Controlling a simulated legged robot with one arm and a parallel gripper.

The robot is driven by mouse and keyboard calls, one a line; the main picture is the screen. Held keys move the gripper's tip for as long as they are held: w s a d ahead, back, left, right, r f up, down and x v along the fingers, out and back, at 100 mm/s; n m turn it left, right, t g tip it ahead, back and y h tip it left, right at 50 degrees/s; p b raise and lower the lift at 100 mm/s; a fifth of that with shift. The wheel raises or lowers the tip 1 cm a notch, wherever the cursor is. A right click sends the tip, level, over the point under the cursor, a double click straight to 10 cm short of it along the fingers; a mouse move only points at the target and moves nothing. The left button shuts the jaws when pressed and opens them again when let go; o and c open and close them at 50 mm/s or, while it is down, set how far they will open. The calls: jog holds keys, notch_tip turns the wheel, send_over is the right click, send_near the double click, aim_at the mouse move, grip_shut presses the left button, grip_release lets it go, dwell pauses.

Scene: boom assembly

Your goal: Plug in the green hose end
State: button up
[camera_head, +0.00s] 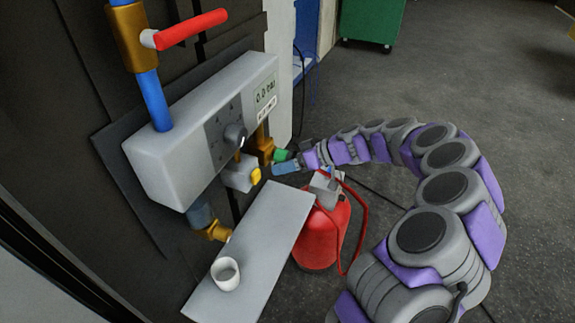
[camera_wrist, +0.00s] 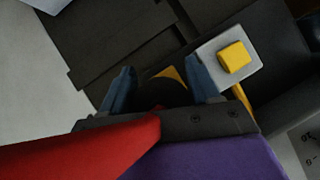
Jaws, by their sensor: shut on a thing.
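The green hose end (camera_head: 281,155) is at the tip of my arm in the head view, close to a brass fitting (camera_head: 263,146) on the grey control box (camera_head: 205,130). My gripper (camera_head: 276,163) is shut on the hose end. In the wrist view the blue fingers of my gripper (camera_wrist: 160,88) stand either side of a dark round part (camera_wrist: 161,95), with a brass-yellow piece just behind it. I cannot tell whether the hose end touches the fitting or is seated in it.
A yellow button (camera_head: 256,175) on a small grey box sits beside my gripper; the button also shows in the wrist view (camera_wrist: 235,57). A grey shelf (camera_head: 255,245) with a white mug (camera_head: 226,273) and a red canister (camera_head: 322,235) stand near my arm. Floor on the right is clear.

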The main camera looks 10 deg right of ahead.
jog(key=shift+w+a, duration=0.25)
jog(key=shift+a, duration=0.1)
jog(key=o, duration=1.1)
jog(key=p+v, duration=0.3)
jog(key=v, duration=1.4)
jog(key=shift+d+r, duration=0.1)
jog(key=shift+d, duration=0.1)
jog(key=shift+a, duration=0.1)
